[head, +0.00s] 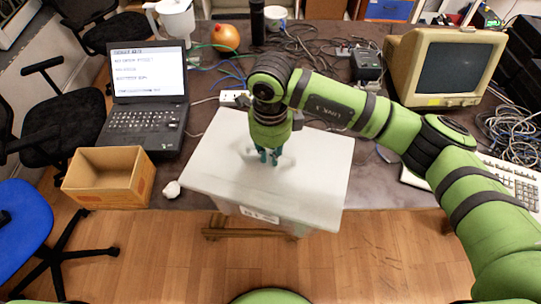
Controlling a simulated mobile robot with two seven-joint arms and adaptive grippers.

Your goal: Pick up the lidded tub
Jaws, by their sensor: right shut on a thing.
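The lidded tub (225,165) is a large pale grey box with a flat lid and a small label on its front side. It is in the middle of the head view, slightly turned, and overlaps the table's front edge. My right gripper (268,157) points down at the middle of the lid and is shut on the tub there. The grip itself is small and partly hidden by the gripper body. I cannot tell whether the tub's underside touches the table. My left gripper is not in view.
An open cardboard box (108,180), a crumpled white lump (172,189) and a laptop (147,105) are left of the tub. A monitor (445,68) and keyboard (510,180) are at the right. Cables, an orange round object (225,38) and a mug (275,18) lie behind.

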